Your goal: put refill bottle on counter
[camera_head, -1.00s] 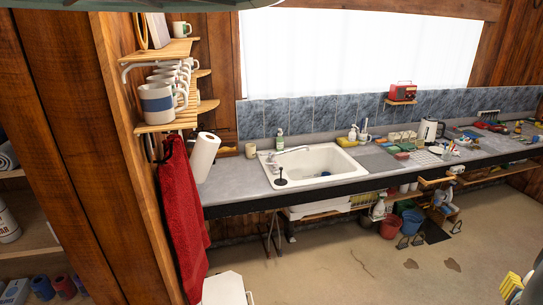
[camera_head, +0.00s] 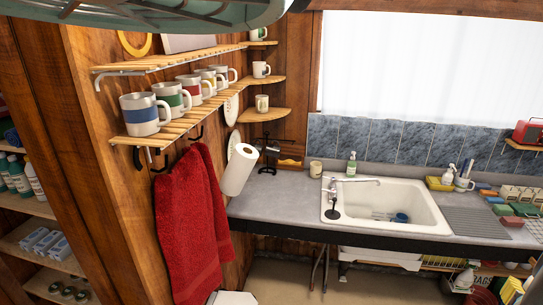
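The grey counter (camera_head: 278,200) runs along the back wall, with a white sink (camera_head: 438,216) set into it. I cannot tell which thing is the refill bottle. A green-labelled pump bottle (camera_head: 351,164) stands behind the sink, at its left corner. White bottles (camera_head: 34,180) and darker-labelled ones stand on a shelf at the left edge, partly cut off. My gripper is not in view.
A red towel (camera_head: 190,225) hangs from the wooden wall below a shelf of mugs (camera_head: 145,114). A drain mat (camera_head: 478,222) and sponges crowd the right.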

